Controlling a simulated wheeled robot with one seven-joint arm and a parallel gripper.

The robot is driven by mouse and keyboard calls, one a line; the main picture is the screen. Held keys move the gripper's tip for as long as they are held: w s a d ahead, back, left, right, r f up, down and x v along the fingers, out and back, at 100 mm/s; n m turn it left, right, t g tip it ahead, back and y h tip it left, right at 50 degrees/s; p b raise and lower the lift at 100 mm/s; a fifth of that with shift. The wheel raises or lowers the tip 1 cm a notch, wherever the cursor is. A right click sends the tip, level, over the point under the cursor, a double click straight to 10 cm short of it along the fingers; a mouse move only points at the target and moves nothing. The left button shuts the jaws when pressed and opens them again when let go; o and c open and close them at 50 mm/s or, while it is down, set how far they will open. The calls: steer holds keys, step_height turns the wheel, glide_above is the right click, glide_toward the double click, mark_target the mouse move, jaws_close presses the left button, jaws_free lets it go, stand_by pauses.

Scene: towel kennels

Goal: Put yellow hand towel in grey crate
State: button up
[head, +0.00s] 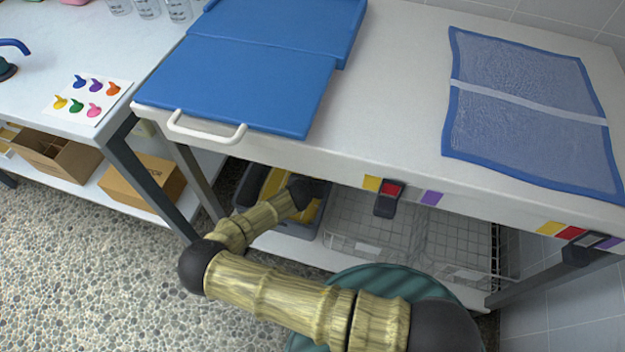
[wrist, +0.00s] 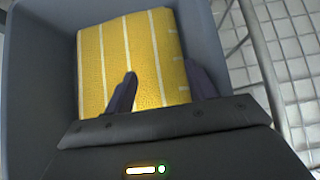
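The yellow hand towel (wrist: 150,45), with white stripes, lies inside the grey crate (wrist: 38,70) in the wrist view. In the head view the yellow towel (head: 276,184) shows partly behind my arm, in the grey crate (head: 250,186) on the shelf under the bench. My gripper (wrist: 160,70) is at the crate with its two dark fingers apart over the near part of the towel. Nothing shows clamped between them; whether the fingertips touch the towel I cannot tell. In the head view my gripper (head: 312,190) is a dark shape above the crate.
A wire basket (head: 375,225) stands right of the crate on the same shelf. The bench edge (head: 330,165) overhangs both. A blue board (head: 240,85) and a blue-edged mesh mat (head: 530,110) lie on top. Cardboard boxes (head: 140,185) sit under the left table.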

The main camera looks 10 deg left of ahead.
steer(key=shift+s+f, duration=0.15)
steer(key=shift+f, duration=0.25)
steer(key=shift+r, duration=0.6)
steer(key=p+v, duration=0.4)
steer(key=v, duration=0.8)
steer(key=shift+w+r, duration=0.2)
